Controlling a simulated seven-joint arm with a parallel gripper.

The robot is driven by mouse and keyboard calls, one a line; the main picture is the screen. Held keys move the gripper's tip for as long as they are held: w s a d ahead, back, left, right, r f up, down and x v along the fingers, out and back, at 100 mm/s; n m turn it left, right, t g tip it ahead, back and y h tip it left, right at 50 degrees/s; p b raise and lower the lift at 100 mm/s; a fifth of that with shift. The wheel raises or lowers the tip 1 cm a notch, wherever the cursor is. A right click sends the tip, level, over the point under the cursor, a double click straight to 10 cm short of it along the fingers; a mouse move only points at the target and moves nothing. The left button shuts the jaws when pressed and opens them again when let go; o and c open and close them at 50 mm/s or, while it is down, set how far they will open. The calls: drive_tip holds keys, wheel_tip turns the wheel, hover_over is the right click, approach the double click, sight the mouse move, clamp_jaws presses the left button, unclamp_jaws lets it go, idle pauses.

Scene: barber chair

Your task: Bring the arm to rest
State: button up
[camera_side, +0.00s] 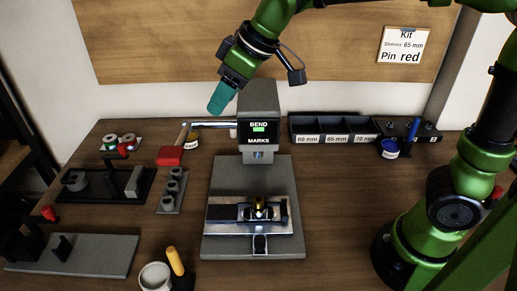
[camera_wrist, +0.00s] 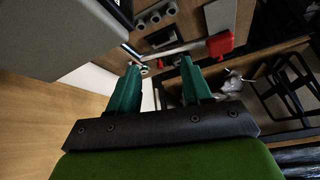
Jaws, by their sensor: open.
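My gripper (camera_side: 216,105) is at the end of my raised green arm, left of the press head, with its teal fingers pointing down and to the left. In the side view its tips show just above the press's silver lever (camera_side: 210,124); whether they touch it I cannot tell. In the wrist view the two fingers of my gripper (camera_wrist: 160,66) stand apart with nothing held between them.
The grey press (camera_side: 258,98), marked BEND, stands mid-table with a metal fixture (camera_side: 249,215) on its base. A three-slot bin (camera_side: 333,137) is behind right. A white cup (camera_side: 155,277) is at the front.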

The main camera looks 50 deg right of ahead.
drive_tip(key=s+d+f+m+t, duration=0.1)
drive_tip(key=s+d+f+m, duration=0.1)
drive_tip(key=s+d+m, duration=0.3)
drive_tip(key=s+d+f+m+t+h, duration=0.1)
drive_tip(key=s+d+f+m, duration=0.1)
drive_tip(key=s+d+m, duration=0.2)
drive_tip(key=s+d, duration=0.3)
drive_tip(key=s, duration=0.4)
drive_tip(key=shift+d+f+m, duration=0.3)
drive_tip(key=shift+m, duration=0.1)
